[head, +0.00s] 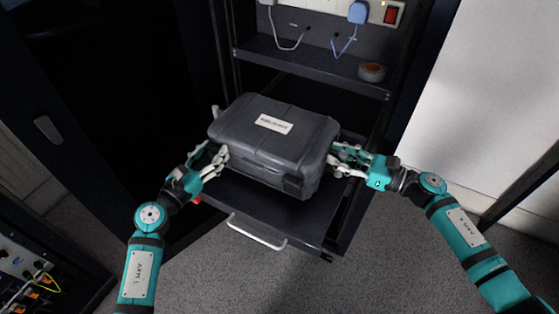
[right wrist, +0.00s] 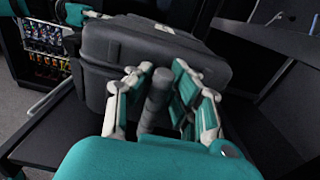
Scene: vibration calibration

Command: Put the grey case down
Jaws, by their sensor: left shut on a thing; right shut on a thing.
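The grey case (head: 265,155) is a closed hard case with a white label on its lid, in the middle of the head view. It lies flat over a black pulled-out shelf (head: 285,225); I cannot tell whether its underside touches the shelf. My left gripper (head: 213,153) is shut at the case's left end; its grip point is partly hidden. My right gripper (head: 344,158) is shut at the right end. In the right wrist view, the right gripper's fingers (right wrist: 158,88) close around a dark upright handle on the side of the case (right wrist: 160,50).
A dark cabinet door stands at left. A panel with cables (head: 30,270) is at lower left. Grey floor is clear in front.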

